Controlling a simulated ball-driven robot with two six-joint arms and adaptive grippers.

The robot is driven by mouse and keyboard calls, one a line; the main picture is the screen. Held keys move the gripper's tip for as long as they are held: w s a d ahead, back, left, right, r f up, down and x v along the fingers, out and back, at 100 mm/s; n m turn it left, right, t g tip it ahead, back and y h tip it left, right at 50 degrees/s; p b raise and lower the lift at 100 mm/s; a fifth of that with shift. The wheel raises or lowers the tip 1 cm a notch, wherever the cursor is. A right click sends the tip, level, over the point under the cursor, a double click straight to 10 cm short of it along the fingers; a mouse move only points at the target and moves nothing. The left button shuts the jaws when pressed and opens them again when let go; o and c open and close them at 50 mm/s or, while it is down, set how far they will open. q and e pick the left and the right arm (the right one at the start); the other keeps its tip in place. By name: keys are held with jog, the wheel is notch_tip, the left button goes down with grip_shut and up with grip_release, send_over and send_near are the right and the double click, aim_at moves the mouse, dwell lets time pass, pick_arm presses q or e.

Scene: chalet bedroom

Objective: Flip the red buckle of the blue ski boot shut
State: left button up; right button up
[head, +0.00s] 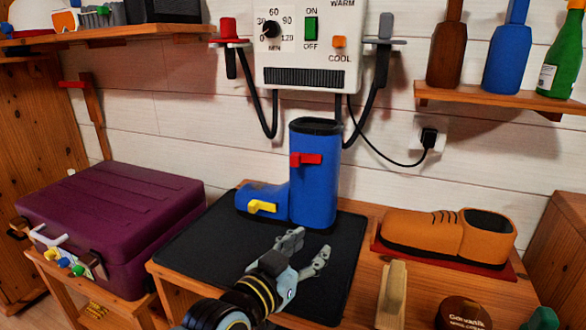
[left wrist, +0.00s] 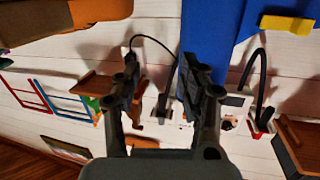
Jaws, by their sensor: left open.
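The blue ski boot (head: 316,190) stands upright on a black mat (head: 200,249) on the wooden bench, toe to the left. Its red buckle (head: 306,159) is high on the shaft, its left end at the shaft's left edge; I cannot tell how far it stands out. A yellow buckle (head: 262,206) is on the toe part. My left gripper (head: 308,246) is open and empty over the mat, in front of and below the boot's shaft, apart from the red buckle. In the left wrist view, the boot (left wrist: 211,30) shows beyond the fingers (left wrist: 163,75), with the yellow buckle (left wrist: 287,23); the red buckle is not visible there.
An orange-brown shoe (head: 435,235) on a red mat stands right of the boot. A wooden-handled brush (head: 391,295) and a round tin (head: 463,314) lie in front. A purple case (head: 115,215) is left. A dryer panel (head: 308,45) with hanging hoses is behind the boot.

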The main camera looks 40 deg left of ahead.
aim_at(294, 163)
pick_arm(q)
jog(key=w+a+r+n+t+y, duration=0.1)
jog(key=a+r+n+t+y, duration=0.4)
jog(key=y, duration=0.4)
jog(key=shift+g, duration=0.6)
jog(key=x, duration=1.1)
jog(key=shift+s+a+r, duration=0.2)
jog(key=shift+a+r, duration=0.15)
jog(key=shift+a, duration=0.1)
jog(key=shift+c, duration=0.4)
